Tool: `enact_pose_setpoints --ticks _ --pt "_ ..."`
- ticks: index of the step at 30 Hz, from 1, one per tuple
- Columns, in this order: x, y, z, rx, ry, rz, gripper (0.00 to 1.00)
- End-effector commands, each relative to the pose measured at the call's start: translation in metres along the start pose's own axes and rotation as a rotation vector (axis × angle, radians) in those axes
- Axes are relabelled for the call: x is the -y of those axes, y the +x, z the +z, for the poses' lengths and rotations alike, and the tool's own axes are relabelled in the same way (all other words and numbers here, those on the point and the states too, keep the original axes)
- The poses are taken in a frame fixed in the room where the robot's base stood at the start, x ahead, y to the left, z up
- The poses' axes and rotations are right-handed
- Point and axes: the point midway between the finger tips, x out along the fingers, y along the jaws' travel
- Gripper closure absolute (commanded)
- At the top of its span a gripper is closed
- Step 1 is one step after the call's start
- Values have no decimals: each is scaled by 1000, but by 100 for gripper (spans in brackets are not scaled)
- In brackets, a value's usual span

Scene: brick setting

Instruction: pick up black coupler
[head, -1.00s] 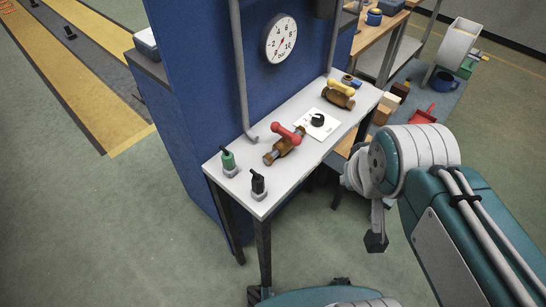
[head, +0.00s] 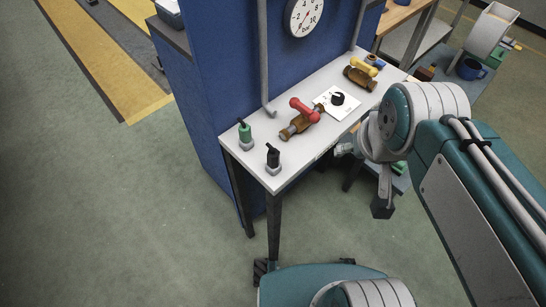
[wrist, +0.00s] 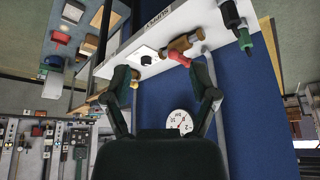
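The black coupler (head: 273,157) stands upright in a pale hex base at the near left corner of the white-topped table. In the wrist view the black coupler (wrist: 228,13) is at the upper right. A similar green coupler (head: 245,133) stands behind it to the left; it also shows in the wrist view (wrist: 244,38). My gripper (wrist: 167,84) is open and empty, its two dark fingers spread apart and away from the black coupler. In the head view my arm is at the right, beyond the table's front edge, and the fingers cannot be made out clearly.
A red-handled valve (head: 303,117), a black knob on a white card (head: 338,97) and a yellow-handled valve (head: 361,73) lie along the table (head: 288,172). A blue panel (head: 215,90) with a gauge (head: 304,15) rises behind. Open floor lies left.

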Motion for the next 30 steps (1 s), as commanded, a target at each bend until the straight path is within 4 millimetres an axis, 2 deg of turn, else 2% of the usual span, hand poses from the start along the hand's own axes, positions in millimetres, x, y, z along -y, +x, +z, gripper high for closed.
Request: enact_pose_setpoints --ticks 6,15,24,30 --pt "30 21 -27 123 -53 -33 20" --pt "81 58 -54 283 -127 -50 20" --pt "132 97 -63 414 -196 -40 20" --pt "141 108 -62 438 -206 -35 20"
